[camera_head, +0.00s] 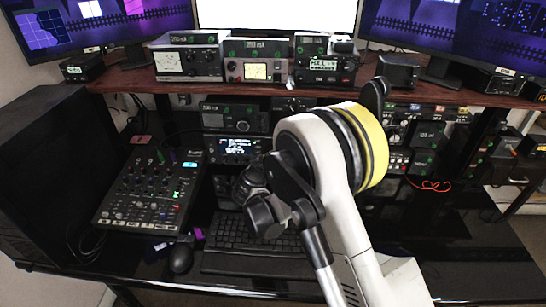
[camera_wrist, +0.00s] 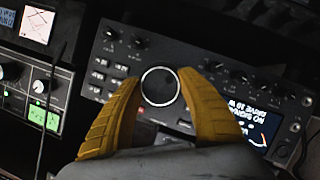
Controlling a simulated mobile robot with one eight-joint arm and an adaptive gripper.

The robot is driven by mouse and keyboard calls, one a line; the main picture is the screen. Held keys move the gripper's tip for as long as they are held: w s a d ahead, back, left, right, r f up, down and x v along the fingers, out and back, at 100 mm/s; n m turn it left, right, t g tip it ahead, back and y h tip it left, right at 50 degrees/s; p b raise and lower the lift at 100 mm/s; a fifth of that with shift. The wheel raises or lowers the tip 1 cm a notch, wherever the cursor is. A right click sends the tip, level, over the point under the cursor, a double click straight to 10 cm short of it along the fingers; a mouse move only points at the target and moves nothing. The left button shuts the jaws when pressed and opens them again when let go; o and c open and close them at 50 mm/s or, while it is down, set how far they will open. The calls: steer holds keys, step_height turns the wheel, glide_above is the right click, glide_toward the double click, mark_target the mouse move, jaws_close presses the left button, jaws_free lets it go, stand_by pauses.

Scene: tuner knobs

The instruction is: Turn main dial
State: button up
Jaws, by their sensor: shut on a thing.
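The main dial (camera_wrist: 160,87) is a large round black knob with a bright rim, on the front panel of a black radio unit (camera_wrist: 215,100). My gripper (camera_wrist: 161,82) has its two yellow fingers on either side of the dial, shut on it. The fingertips hide small parts of the panel beside the dial. In the head view the radio's lit display (camera_head: 238,147) shows under the shelf. There my arm covers the area in front of it, and I cannot make out the dial or the fingertips.
Small knobs (camera_wrist: 240,76) and buttons (camera_wrist: 105,75) surround the dial closely. Another panel with green-lit meters (camera_wrist: 40,115) lies to the left. In the head view a mixer (camera_head: 150,190), a keyboard (camera_head: 255,240) and a mouse (camera_head: 180,258) lie on the black desk. Instruments (camera_head: 190,60) stand on the shelf above.

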steer(key=n+h, duration=0.2)
steer(key=n, duration=0.1)
steer(key=shift+t, duration=0.3)
steer(key=shift+n+t+h, duration=0.5)
steer(key=shift+n+h, duration=0.1)
steer(key=shift+n, duration=1.1)
steer(key=o, duration=1.2)
steer(key=v, duration=1.2)
steer(key=shift+f, duration=0.15)
